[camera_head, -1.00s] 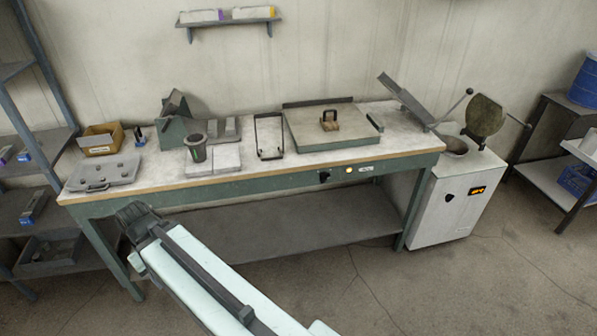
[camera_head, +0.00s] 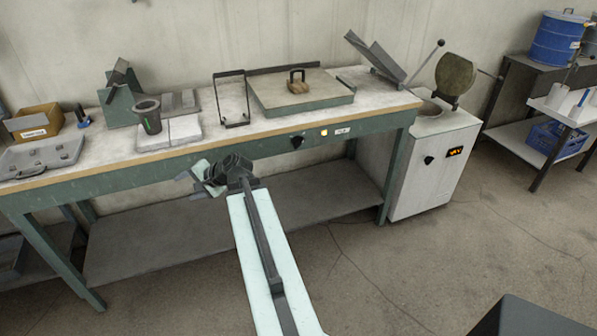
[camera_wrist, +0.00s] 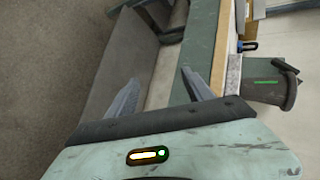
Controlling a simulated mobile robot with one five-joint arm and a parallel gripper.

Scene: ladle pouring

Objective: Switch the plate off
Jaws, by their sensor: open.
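The knob does not show in the wrist view.
A dark cup (camera_head: 148,117) stands on pale tiles near the bench's front edge; it also shows in the wrist view (camera_wrist: 272,86). A wire stand (camera_head: 232,101) is left of the plate. A white furnace cabinet (camera_head: 430,165) stands to the right. Open floor lies before the bench.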

